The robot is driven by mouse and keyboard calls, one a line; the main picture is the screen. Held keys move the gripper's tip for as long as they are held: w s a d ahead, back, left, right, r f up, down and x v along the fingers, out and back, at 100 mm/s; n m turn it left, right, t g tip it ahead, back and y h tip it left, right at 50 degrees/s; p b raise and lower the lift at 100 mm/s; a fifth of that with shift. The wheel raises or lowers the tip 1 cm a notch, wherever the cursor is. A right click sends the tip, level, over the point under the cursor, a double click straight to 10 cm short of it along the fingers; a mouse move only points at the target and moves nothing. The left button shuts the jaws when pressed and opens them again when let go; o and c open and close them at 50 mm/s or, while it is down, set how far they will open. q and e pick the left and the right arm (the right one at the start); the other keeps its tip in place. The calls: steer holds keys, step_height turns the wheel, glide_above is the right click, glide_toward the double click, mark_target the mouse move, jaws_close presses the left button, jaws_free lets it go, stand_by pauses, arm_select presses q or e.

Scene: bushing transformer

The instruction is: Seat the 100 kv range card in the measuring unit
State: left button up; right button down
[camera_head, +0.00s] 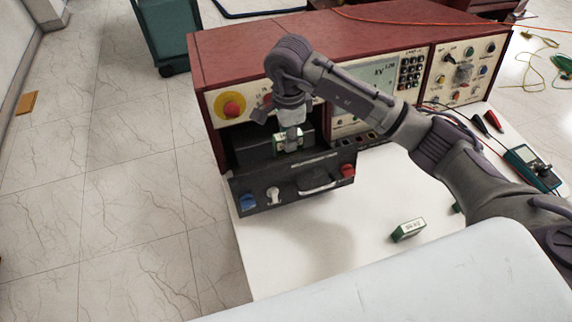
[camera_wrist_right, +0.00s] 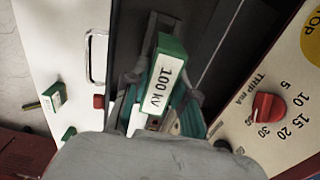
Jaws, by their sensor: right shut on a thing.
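The 100 kV range card (camera_wrist_right: 167,75) is a green block with a white label reading "100 kV". My right gripper (camera_wrist_right: 162,92) is shut on it, one finger on each side. In the head view the card (camera_head: 281,141) is at the tip of my right gripper (camera_head: 290,130), over the dark measuring unit (camera_head: 268,203), which stands out of the console like an open drawer. In the wrist view the dark unit (camera_wrist_right: 128,45) lies beyond the card. The slot is hidden, and I cannot tell whether the card touches the unit. My left gripper is out of view.
The red console (camera_head: 270,48) stands behind. A loose green card (camera_head: 408,230) lies on the white tabletop (camera_head: 330,262), with another partly hidden by my arm. A multimeter (camera_head: 530,168) and probes lie at the right. The front-left tabletop is clear.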

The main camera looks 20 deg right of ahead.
step_height(320, 180, down, 5)
steer(key=shift+s+r+p, duration=0.15)
steer(key=shift+r+p, duration=0.05)
steer(key=shift+p, duration=0.35)
steer(key=shift+f, duration=0.6)
step_height(320, 180, down, 4)
steer(key=shift+r+p, duration=0.2)
steer(key=shift+p, duration=0.25)
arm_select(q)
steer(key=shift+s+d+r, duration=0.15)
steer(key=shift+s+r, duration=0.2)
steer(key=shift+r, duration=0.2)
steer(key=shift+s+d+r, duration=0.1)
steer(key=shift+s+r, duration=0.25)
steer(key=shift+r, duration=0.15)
arm_select(e)
steer(key=shift+f+b, duration=0.25)
steer(key=shift+b, duration=0.1)
steer(key=shift+s+f+b, duration=0.25)
steer(key=shift+f+b, duration=0.15)
steer(key=shift+f, duration=0.1)
steer(key=c, duration=1.1)
jaws_free()
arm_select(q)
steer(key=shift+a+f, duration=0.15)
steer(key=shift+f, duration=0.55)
arm_select(e)
steer(key=shift+o, duration=0.8)
steer(key=shift+f, duration=0.15)
